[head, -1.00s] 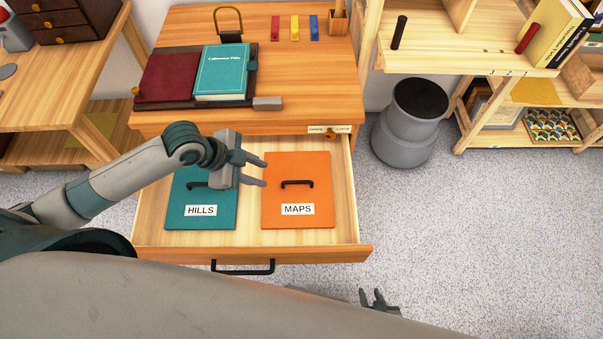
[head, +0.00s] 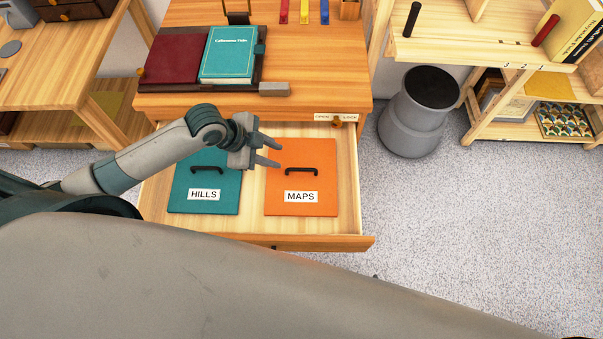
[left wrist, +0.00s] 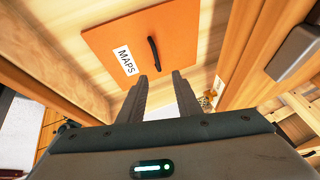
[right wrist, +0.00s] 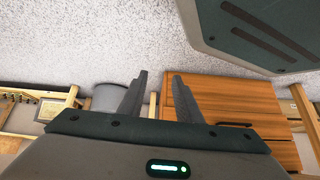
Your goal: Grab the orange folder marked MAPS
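The orange folder marked MAPS (head: 300,181) lies flat in the open drawer, on the right side, with a black handle (head: 302,170) on top. It also shows in the left wrist view (left wrist: 180,42), its handle ahead of the fingertips. A teal folder marked HILLS (head: 205,185) lies to its left. My left gripper (head: 277,151) is open and empty above the drawer, close to the MAPS folder's upper left corner and apart from its handle. My right gripper (right wrist: 161,78) is open and empty, over the floor outside the drawer; the head view does not clearly show it.
The drawer's front edge (head: 320,242) and the desk top (head: 320,70) bound the drawer space. A teal book (head: 227,60) and a grey block (head: 275,89) are on the desk. A grey bin (head: 415,115) stands on the floor at right, beside open carpet.

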